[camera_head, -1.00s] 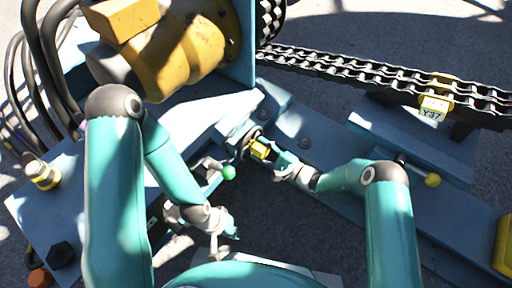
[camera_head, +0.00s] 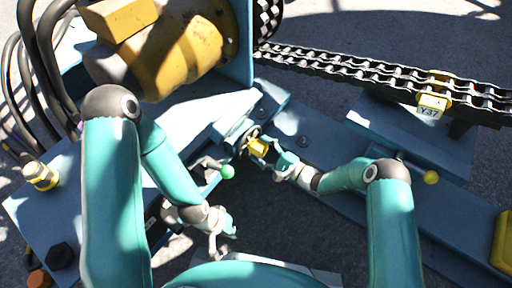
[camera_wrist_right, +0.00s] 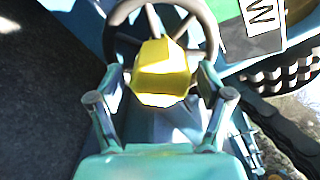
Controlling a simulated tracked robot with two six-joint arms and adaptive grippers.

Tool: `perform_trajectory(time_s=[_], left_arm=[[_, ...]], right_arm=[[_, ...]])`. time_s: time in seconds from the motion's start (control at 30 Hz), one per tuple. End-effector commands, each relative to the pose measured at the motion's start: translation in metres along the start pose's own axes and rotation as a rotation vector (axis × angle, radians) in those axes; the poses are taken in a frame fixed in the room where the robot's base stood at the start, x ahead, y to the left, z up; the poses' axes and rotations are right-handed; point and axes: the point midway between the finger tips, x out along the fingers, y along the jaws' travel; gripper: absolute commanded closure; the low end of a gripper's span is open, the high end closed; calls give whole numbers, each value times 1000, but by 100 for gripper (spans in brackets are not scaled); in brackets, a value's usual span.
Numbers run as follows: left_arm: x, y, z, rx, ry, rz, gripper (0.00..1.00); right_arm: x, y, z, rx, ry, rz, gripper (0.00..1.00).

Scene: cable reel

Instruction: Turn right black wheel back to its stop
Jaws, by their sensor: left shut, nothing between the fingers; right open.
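The black wheel (camera_head: 245,139) stands upright on the blue frame near the centre of the head view, with a yellow block (camera_head: 259,147) at its hub. In the right wrist view the wheel's dark rim (camera_wrist_right: 203,18) and spokes show behind the yellow block (camera_wrist_right: 162,70). My right gripper (camera_head: 275,162) is open in front of the wheel. In the wrist view its fingers are on either side of the yellow block, with gaps showing. My left gripper (camera_head: 222,240) is shut and empty, below the green-knobbed lever (camera_head: 227,172).
A chain (camera_head: 370,75) with a yellow Y37 tag (camera_head: 432,104) runs across the upper right. A yellow-knobbed lever (camera_head: 431,177) is beyond my right arm. A yellow motor (camera_head: 185,50) and black hoses (camera_head: 40,60) fill the upper left.

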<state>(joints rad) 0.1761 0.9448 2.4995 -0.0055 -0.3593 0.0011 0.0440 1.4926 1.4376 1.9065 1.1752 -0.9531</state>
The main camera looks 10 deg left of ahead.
Motion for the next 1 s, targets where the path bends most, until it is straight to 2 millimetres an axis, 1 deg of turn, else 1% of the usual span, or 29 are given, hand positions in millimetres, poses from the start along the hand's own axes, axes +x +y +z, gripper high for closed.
perform_trajectory(time_s=[0.17, 0.4, 0.53, 0.7, 1.0], left_arm=[[0, 0, 0, 0, 0, 0, 100], [0, 0, 0, 0, 0, 0, 100], [0, 0, 0, 0, 0, 0, 100], [0, 0, 0, 0, 0, 0, 100], [0, 0, 0, 0, -1, 0, 100]], right_arm=[[-30, -1, -2, 3, 6, -2, 21], [-79, -1, -3, 3, 6, -1, 21], [-98, 0, -4, 3, 4, -1, 21], [-110, 0, -3, 2, 2, 0, 21], [-110, 0, -3, 1, 1, 1, 21]])
